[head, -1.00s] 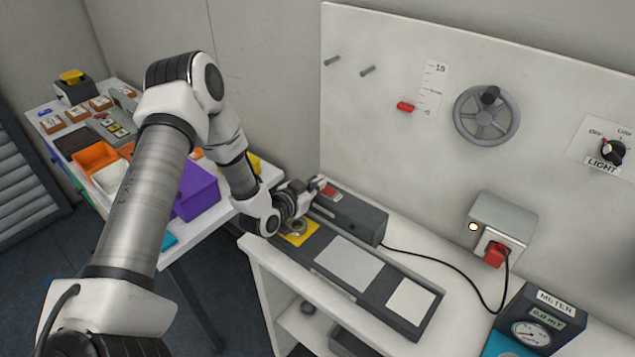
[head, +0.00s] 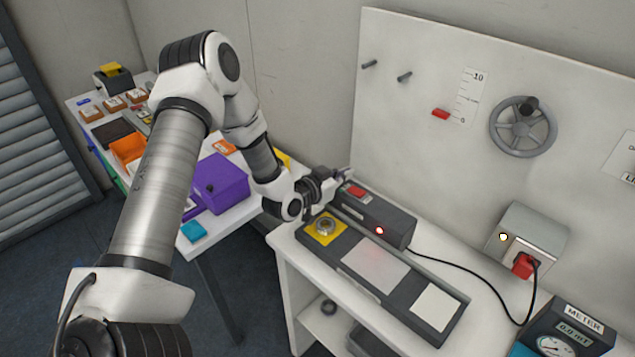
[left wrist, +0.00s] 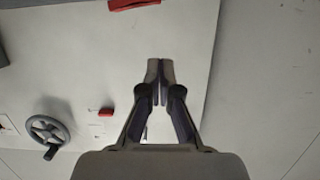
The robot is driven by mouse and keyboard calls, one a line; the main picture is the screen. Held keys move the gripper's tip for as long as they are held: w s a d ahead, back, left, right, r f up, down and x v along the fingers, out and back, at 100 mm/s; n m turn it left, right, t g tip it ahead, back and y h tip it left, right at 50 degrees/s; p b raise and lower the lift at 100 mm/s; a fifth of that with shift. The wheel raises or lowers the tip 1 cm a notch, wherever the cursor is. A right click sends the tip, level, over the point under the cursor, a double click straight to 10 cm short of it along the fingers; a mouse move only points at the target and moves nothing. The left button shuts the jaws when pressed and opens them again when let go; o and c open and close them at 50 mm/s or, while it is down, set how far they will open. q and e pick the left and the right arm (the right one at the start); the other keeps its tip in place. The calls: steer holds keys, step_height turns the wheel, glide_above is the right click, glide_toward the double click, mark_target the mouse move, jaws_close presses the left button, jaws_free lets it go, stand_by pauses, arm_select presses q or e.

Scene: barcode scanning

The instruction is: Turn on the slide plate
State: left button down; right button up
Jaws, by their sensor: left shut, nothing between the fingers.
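The slide plate unit is a long dark base (head: 394,316) on the white bench, with a yellow pad and metal ring (head: 325,227), a grey plate (head: 374,264) and a pale plate (head: 434,306). A dark box (head: 393,220) stands along its back edge, with a red switch (head: 356,191) on top and a lit red-white lamp (head: 379,231). A faint red glow lies on the grey plate. My left gripper (head: 346,175) is shut and empty, just beyond the switch's left end. Its closed fingers show in the left wrist view (left wrist: 160,70), apart from a red part (left wrist: 133,4).
A black cable runs from the box to a red plug (head: 523,265) at a grey wall socket. The wall panel holds a handwheel (head: 522,127), a red slider (head: 440,114) and two pegs. A meter (head: 566,333) stands at right. A purple box (head: 221,182) is on the left table.

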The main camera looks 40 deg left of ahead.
arm_select(q)
steer(key=v, duration=0.8)
steer(key=shift+s+a, duration=0.2)
steer(key=shift+s, duration=0.25)
steer(key=shift+w+f, duration=0.15)
steer(key=shift+f, duration=0.05)
